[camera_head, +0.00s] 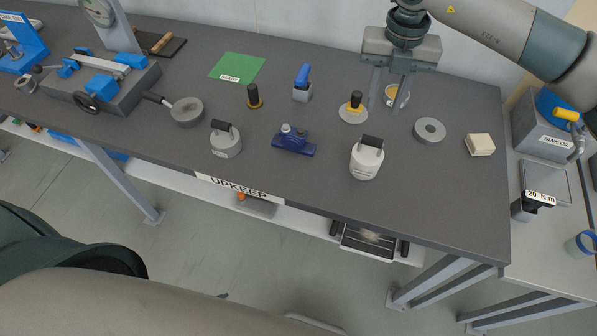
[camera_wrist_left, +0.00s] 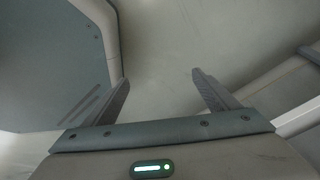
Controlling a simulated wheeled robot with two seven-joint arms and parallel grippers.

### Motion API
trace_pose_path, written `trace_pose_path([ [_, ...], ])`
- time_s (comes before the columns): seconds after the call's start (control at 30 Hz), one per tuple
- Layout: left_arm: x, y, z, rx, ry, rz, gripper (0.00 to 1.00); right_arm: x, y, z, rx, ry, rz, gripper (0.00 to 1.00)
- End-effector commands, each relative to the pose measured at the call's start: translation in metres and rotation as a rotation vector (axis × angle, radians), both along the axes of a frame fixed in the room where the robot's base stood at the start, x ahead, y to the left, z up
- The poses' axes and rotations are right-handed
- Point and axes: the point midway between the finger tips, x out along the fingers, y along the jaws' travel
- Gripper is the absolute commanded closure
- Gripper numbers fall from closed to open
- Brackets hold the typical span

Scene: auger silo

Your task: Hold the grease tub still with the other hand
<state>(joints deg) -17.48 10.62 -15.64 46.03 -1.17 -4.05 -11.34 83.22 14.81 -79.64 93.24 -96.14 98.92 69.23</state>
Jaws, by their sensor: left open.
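A small round tub with a yellowish rim (camera_head: 392,91), which may be the grease tub, stands at the back right of the dark bench in the head view. My right gripper (camera_head: 389,107) points down there with its fingers apart. One finger partly covers the tub, and I cannot tell whether it touches it. My left gripper (camera_wrist_left: 158,82) shows in the left wrist view, open and empty, with only pale floor and grey surfaces around it. It does not show in the head view.
Near the tub are a yellow-black knob on a pale disc (camera_head: 354,112), a grey ring (camera_head: 430,130), a cream block (camera_head: 480,145) and a white canister with a black handle (camera_head: 366,160). A blue tool (camera_head: 294,142) lies left. The bench's front right is clear.

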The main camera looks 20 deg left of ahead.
Motion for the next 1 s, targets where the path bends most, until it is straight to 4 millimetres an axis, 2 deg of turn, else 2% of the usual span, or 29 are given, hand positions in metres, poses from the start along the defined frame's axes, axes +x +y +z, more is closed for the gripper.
trace_pose_path([
  [0.03, 0.023, 0.005, 0.012, 0.014, -0.062, -0.065, 0.19, 0.000, 0.000, 0.000, 0.000, 0.000, 0.000, 0.69],
  [0.2, 0.091, 0.005, 0.060, 0.061, -0.279, -0.303, 0.19, 0.000, 0.000, 0.000, 0.000, 0.000, 0.000, 0.69],
  [0.27, 0.113, 0.001, 0.081, 0.081, -0.359, -0.389, 0.19, 0.000, 0.000, 0.000, 0.000, 0.000, 0.000, 0.69],
  [0.4, 0.154, -0.015, 0.134, 0.130, -0.552, -0.592, 0.19, 0.000, 0.000, 0.000, 0.000, 0.000, 0.000, 0.69],
  [0.5, 0.175, -0.030, 0.175, 0.167, -0.694, -0.731, 0.19, 0.000, 0.000, 0.000, 0.000, 0.000, 0.000, 0.69],
  [0.6, 0.188, -0.050, 0.219, 0.202, -0.840, -0.863, 0.19, 0.000, 0.000, 0.000, 0.000, 0.000, 0.000, 0.69],
  [0.73, 0.193, -0.077, 0.277, 0.246, -1.034, -1.022, 0.19, 0.000, 0.000, 0.000, 0.000, 0.000, 0.000, 0.69],
  [0.87, 0.185, -0.104, 0.335, 0.285, -1.230, -1.156, 0.19, 0.000, 0.000, 0.000, 0.000, 0.000, 0.000, 0.69],
  [1.0, 0.166, -0.130, 0.396, 0.324, -1.446, -1.271, 0.19, 0.000, 0.000, 0.000, 0.000, 0.000, 0.000, 0.69],
])
